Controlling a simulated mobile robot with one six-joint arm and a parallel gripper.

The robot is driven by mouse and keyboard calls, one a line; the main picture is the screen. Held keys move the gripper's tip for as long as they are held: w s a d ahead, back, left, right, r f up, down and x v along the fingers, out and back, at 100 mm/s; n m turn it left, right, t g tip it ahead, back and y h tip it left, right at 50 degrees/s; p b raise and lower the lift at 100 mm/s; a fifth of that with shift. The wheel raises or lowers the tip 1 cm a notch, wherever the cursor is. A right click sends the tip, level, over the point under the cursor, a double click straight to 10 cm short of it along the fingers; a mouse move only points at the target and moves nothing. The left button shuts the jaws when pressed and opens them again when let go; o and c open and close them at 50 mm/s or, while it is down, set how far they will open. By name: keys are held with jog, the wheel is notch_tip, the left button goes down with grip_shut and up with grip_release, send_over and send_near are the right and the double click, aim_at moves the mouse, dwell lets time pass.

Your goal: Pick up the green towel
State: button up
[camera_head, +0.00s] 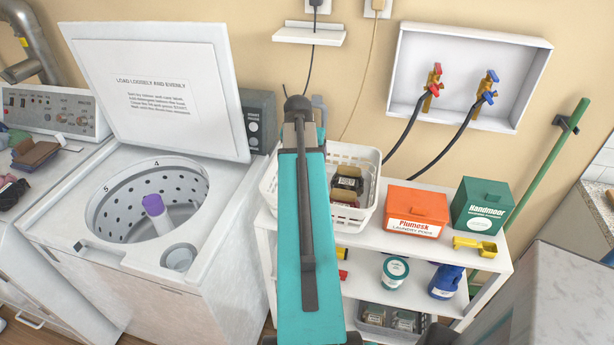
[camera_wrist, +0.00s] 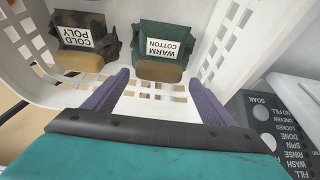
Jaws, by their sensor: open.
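The green towel (camera_wrist: 168,42) appears as a dark green bundle with an upside-down "WARM COTTON" label and a tan piece at its near end. My gripper (camera_wrist: 158,78) is open and empty. Its two purple fingers stand apart over the basket's near side, short of the green towel. In the head view my teal arm covers part of the basket (camera_head: 368,218), and I cannot see the green towel there.
The basket stands on a white shelf (camera_head: 430,238). An orange box (camera_head: 412,211), a green box (camera_head: 483,204) and a yellow scoop (camera_head: 474,245) are to its right. The open washer (camera_head: 75,195) is left. Tap hoses (camera_head: 403,134) hang behind.

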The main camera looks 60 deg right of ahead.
jog(key=shift+p+x, duration=0.5)
jog(key=shift+x, duration=0.45)
jog(key=shift+p+x, duration=0.3)
jog(key=shift+x, duration=0.95)
jog(key=shift+s+d, duration=0.1)
jog(key=shift+s, duration=0.05)
jog(key=shift+s, duration=0.1)
jog(key=c, duration=2)
jog(key=shift+o, duration=0.2)
jog(key=shift+r, duration=0.1)
jog(key=shift+r+b, duration=0.3)
jog(key=shift+r, duration=0.15)
grip_shut()
jog(key=shift+r+b, duration=1.1)
jog(key=shift+r, duration=3.4)
jog(key=shift+r, duration=0.1)
